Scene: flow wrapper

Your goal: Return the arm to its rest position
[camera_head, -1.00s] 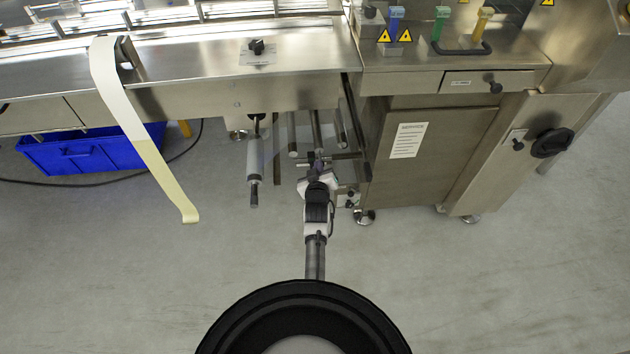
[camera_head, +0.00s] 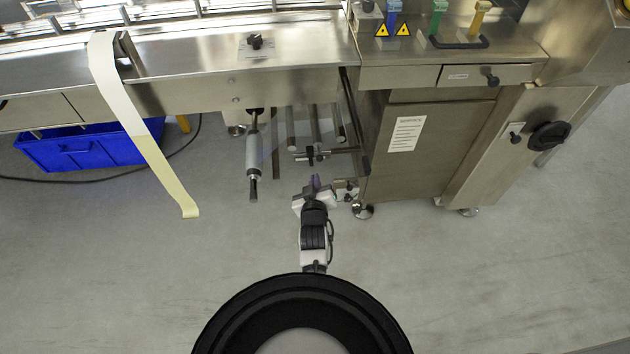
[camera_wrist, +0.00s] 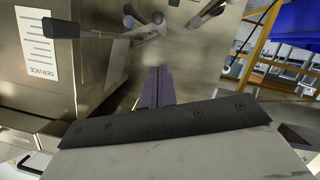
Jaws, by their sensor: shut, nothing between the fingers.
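My gripper (camera_head: 315,183) points toward the machine in the head view, in open space in front of the bars under the machine. It is apart from them. In the wrist view its two purple-grey fingers (camera_wrist: 157,88) lie together, shut, with nothing between them.
The steel wrapper machine (camera_head: 300,50) fills the top. Its service cabinet (camera_head: 425,150) stands to the right, and a roller (camera_head: 252,155) hangs at left. A pale film strip (camera_head: 150,140) hangs near a blue crate (camera_head: 80,150).

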